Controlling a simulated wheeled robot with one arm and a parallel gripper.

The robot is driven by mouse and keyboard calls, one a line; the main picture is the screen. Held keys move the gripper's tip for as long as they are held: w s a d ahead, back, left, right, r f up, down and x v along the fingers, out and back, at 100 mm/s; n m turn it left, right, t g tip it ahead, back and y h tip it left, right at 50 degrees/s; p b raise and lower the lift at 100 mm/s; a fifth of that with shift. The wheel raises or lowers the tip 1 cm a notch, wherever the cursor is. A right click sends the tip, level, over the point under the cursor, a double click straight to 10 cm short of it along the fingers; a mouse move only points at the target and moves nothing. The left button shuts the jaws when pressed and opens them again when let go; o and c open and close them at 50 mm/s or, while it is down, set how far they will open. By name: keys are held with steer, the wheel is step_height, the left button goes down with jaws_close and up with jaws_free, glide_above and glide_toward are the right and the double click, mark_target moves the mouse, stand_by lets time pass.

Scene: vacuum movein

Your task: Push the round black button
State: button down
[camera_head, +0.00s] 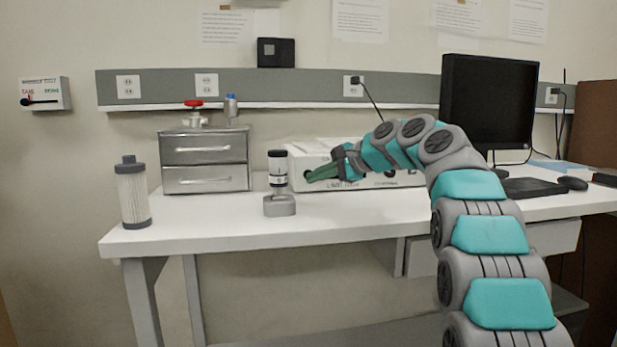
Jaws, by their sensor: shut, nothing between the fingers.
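A small black box (276,52) sits on top of the grey wall rail, with a paler square on its face; it is too small to tell whether a round button is on it. A grey device (279,205) with a white and black upright cylinder stands on the table, its black round cap (277,154) on top. I cannot tell which of these is the round black button. My gripper (308,179), with green fingers, is shut and empty. It points left, to the right of the grey device and in front of the white box, apart from the device in the picture.
A white box (400,180) lies behind my gripper. A grey drawer unit (205,163) with red and blue valves and a ribbed filter cylinder (133,195) stand at left. A monitor (488,100) stands at right. The white table (190,232) is clear at the front left.

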steer(key=shift+w, duration=0.15)
stand_by(0.4)
steer(key=shift+s+d, duration=0.1)
steer(key=shift+s, duration=0.5)
steer(key=shift+b, duration=0.3)
steer(key=shift+s+d+b, duration=0.25)
steer(key=shift+s+b, duration=0.2)
steer(key=shift+s, duration=0.5)
steer(key=shift+s+d+b, duration=0.3)
steer(key=shift+s+b, duration=0.15)
steer(key=shift+s, duration=0.55)
steer(key=shift+s+d+b, duration=0.25)
steer(key=shift+s+b, duration=0.2)
steer(key=shift+s, duration=0.5)
